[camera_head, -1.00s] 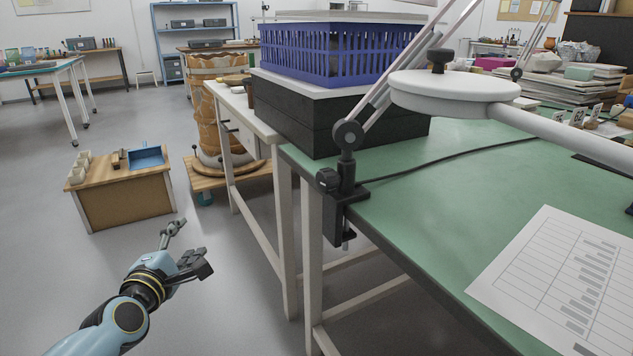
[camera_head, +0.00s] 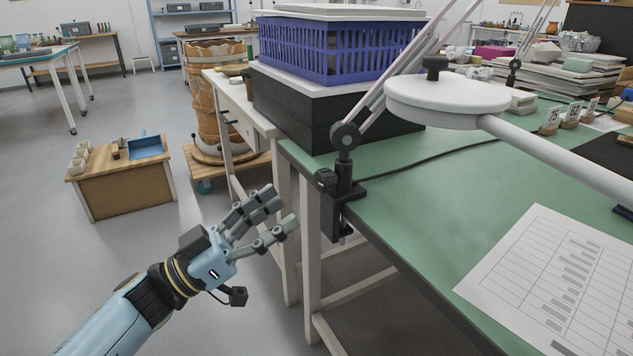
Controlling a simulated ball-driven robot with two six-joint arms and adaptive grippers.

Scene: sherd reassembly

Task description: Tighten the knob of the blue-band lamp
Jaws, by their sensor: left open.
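A jointed lamp (camera_head: 396,78) is clamped to the near left corner of the green table. Its black clamp (camera_head: 342,205) grips the table edge, and a small black knob (camera_head: 325,179) sticks out on its left side. I cannot make out a blue band on this lamp. A white round disc (camera_head: 445,97) with a black knob (camera_head: 436,66) on top hangs over the table, joined to a white tube. My left gripper (camera_head: 283,207) is open and empty, to the left of and slightly below the clamp, apart from it. My right gripper is not in view.
The green table (camera_head: 420,190) bears a paper chart (camera_head: 555,285) at the front right and a blue crate (camera_head: 338,50) on black boxes behind the clamp. A second lamp (camera_head: 514,66) stands farther back. A low wooden box (camera_head: 125,185) stands on open floor at left.

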